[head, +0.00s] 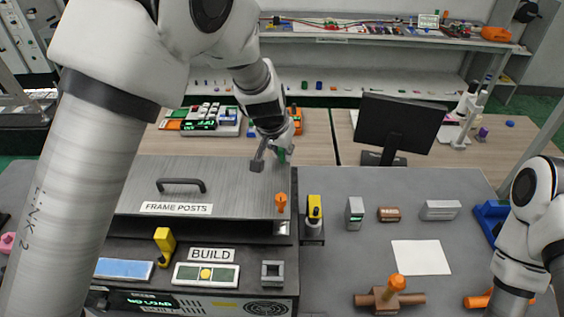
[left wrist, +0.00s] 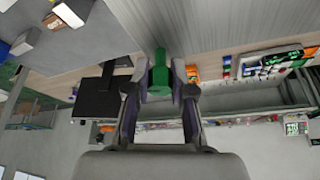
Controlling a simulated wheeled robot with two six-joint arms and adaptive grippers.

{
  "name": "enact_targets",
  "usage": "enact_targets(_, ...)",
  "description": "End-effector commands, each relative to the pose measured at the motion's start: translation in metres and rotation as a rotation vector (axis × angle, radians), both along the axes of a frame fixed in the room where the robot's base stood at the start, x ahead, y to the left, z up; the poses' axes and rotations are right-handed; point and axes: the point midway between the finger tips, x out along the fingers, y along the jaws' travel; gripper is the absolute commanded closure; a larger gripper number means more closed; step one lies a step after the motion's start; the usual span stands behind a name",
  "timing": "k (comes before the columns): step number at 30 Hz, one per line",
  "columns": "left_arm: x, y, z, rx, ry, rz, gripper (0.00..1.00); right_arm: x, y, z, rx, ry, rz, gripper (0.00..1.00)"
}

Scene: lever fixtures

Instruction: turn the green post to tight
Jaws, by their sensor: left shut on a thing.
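The green post (head: 281,156) shows at the far right corner of the grey FRAME POSTS plate (head: 225,180), mostly hidden by my left gripper (head: 277,142). In the left wrist view the green post (left wrist: 158,76) stands between the two fingers of the left gripper (left wrist: 160,82), which is shut on it. The post's turn position and any tight mark cannot be read. My right arm (head: 525,230) comes in at the right edge; its gripper is out of view.
On the plate are a grey post (head: 257,162), an orange post (head: 281,204) and a dark handle (head: 181,185). A yellow-topped lever (head: 314,212) stands right of the plate. A black monitor (head: 398,125) stands behind. White paper (head: 420,257) lies on the right-hand table.

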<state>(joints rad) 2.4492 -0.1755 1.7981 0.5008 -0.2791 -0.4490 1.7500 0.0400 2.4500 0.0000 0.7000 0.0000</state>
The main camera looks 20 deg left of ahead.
Motion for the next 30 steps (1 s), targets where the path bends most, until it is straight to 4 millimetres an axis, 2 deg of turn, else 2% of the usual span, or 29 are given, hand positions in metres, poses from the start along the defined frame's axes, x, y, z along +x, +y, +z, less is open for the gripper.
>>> enact_targets(1, 0.001, 0.0, -0.013, -0.001, -0.005, -0.039, 1.0, 0.0, 0.0, -0.025, 0.0, 0.0, 0.0, 0.6)
enact_targets(3, 0.001, 0.0, -0.013, -0.001, -0.005, -0.104, 1.0, 0.0, 0.0, -0.042, 0.0, 0.0, 0.0, 0.6)
enact_targets(6, 0.001, 0.0, -0.013, -0.001, -0.004, -0.2, 1.0, 0.0, 0.0, -0.063, 0.0, 0.0, 0.0, 0.6)
enact_targets(12, 0.0, 0.0, -0.009, 0.0, -0.001, -0.392, 1.0, 0.0, 0.0, -0.092, 0.0, 0.0, 0.0, 0.6)
enact_targets(21, 0.0, -0.001, -0.005, 0.0, 0.0, -0.677, 1.0, 0.0, 0.0, -0.116, 0.0, 0.0, 0.0, 0.6)
enact_targets(30, -0.001, -0.001, -0.003, 0.001, 0.002, -0.942, 1.0, 0.0, 0.0, -0.122, 0.0, 0.0, 0.0, 0.6)
